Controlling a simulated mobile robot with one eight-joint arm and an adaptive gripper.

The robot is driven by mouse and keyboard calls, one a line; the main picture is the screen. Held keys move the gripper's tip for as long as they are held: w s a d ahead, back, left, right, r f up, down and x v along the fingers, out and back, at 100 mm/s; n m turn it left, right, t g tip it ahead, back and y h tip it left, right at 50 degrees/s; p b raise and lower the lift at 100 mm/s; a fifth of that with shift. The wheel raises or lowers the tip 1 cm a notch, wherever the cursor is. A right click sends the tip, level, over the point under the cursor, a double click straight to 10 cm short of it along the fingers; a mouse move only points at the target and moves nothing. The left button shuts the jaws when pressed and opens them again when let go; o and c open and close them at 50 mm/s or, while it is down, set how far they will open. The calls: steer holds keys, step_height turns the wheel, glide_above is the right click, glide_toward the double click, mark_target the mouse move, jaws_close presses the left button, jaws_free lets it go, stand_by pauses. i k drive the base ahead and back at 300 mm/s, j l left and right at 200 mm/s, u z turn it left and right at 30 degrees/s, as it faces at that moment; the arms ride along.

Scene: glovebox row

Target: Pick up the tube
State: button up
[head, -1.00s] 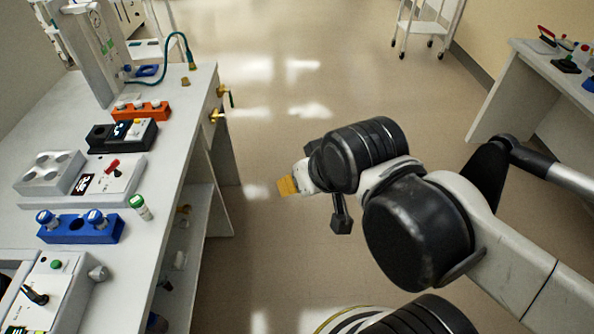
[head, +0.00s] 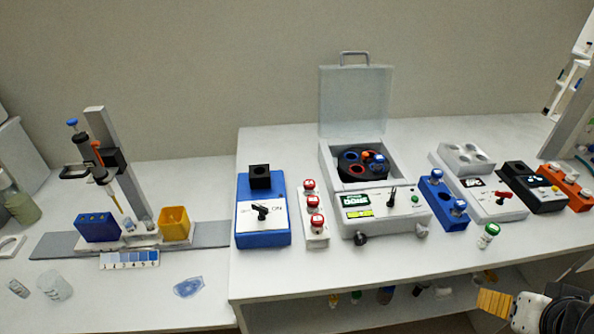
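A small tube with a green and white cap (head: 488,236) stands by itself on the white bench, in front of the blue rack and near the front edge. It looks slightly tilted, and its lower part is small in view. My gripper (head: 494,303) shows only in part at the bottom right corner, with an orange-yellow pad at its end. It is in front of the bench and below the tube in the picture, apart from it. I cannot make out its fingers or anything between them.
The blue rack (head: 441,202) with blue-capped tubes stands just behind the tube. A centrifuge (head: 378,203) with its lid up, a rack of red-capped tubes (head: 315,230) and a blue device (head: 263,222) stand left. Bare bench lies around the tube's front.

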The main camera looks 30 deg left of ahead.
mark_target(379, 158)
steer(key=u, duration=0.7)
steer(key=i+j+z, duration=0.2)
steer(key=z, duration=0.15)
steer(key=i+j+z, duration=0.4)
steer(key=k+l, duration=0.05)
steer(key=l, duration=0.05)
